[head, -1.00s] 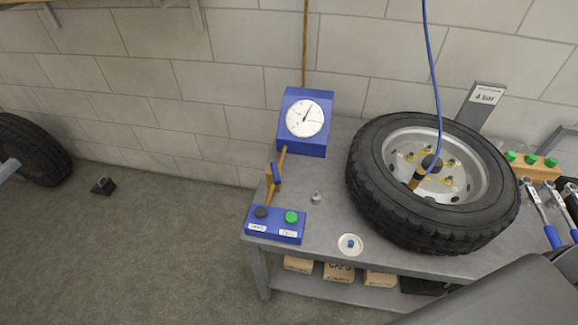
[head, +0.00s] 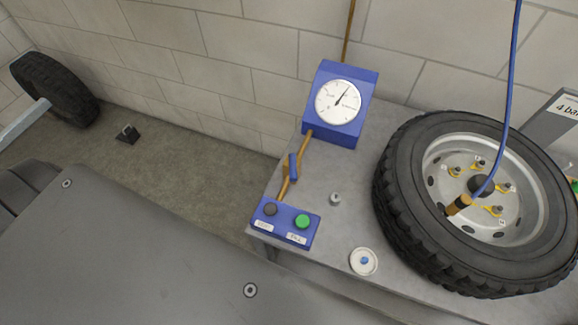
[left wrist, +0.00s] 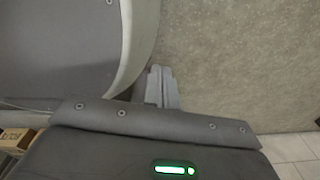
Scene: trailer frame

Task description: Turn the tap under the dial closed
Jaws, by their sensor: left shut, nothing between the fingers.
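The tap is a blue lever (head: 293,167) on a brass pipe (head: 305,146) below the dial. The lever lies roughly along the pipe. The dial (head: 338,102) has a white face on a blue box, and its needle points up and to the right. My left gripper (left wrist: 161,74) shows in the left wrist view, its two grey fingers together and empty above the floor. The tap does not show in that view. I do not make out either gripper in the head view; a large grey surface covers its lower left.
A blue box with a dark button and a green button (head: 302,222) sits at the pipe's lower end. Near it are a small grey fitting (head: 335,199) and a white dish (head: 364,262). A large tyre (head: 404,238) with a blue hose (head: 513,70) fills the bench's right.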

